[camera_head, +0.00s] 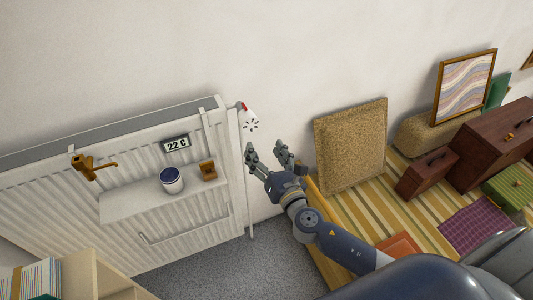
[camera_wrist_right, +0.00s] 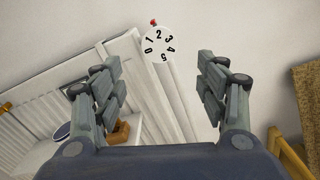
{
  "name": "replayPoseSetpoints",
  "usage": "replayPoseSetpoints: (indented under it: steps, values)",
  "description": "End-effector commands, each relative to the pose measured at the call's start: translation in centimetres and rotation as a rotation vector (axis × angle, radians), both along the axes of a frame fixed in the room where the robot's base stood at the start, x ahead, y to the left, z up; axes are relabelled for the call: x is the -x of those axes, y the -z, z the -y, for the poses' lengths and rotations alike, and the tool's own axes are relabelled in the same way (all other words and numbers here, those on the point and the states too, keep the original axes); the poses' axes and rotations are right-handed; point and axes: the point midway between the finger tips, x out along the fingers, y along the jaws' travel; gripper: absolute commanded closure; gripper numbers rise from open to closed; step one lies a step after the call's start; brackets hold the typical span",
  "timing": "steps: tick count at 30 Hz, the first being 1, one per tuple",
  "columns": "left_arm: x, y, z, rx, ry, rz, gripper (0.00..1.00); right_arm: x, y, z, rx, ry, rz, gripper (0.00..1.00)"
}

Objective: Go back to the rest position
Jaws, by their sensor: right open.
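My right gripper (camera_head: 272,156) is open and empty, in front of the wall just right of the radiator (camera_head: 120,190). Its two fingers stand apart in the right wrist view (camera_wrist_right: 160,85). A white valve knob (camera_head: 250,118) with a red tip sits at the radiator's upper right corner, above and left of the gripper. In the wrist view the knob's dial (camera_wrist_right: 158,44) shows the digits 0 to 5 and lies beyond the fingertips, apart from them. My left gripper does not show in either view.
A shelf on the radiator (camera_head: 150,203) bears a blue-topped cup (camera_head: 171,180) and a small wooden item (camera_head: 208,171). A display reading 22 C (camera_head: 176,143) is above. A tan panel (camera_head: 350,145), brown cases (camera_head: 428,174) and a framed print (camera_head: 464,86) stand right. Grey carpet (camera_head: 235,270) is clear.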

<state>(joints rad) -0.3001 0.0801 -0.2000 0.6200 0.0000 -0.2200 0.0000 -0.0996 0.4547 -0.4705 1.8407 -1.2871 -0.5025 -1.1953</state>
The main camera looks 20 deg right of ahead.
Motion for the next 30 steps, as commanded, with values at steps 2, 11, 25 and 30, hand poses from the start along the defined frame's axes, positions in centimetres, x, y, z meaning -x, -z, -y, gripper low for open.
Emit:
replayPoseSetpoints:
  steps: [2, 11, 25, 30]
  values:
    - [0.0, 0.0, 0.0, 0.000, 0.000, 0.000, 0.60, 0.4, 0.0, 0.0, 0.000, 0.000, 0.000, 0.33]
    - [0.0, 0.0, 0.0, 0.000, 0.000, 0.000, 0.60, 0.6, 0.0, 0.0, 0.000, 0.000, 0.000, 0.33]
    - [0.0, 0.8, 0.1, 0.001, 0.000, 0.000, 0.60, 0.9, 6.4, 1.4, -0.140, 0.042, -0.125, 0.33]
    - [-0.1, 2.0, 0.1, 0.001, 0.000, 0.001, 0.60, 3.2, 18.5, 4.0, -0.450, 0.174, -0.354, 0.33]
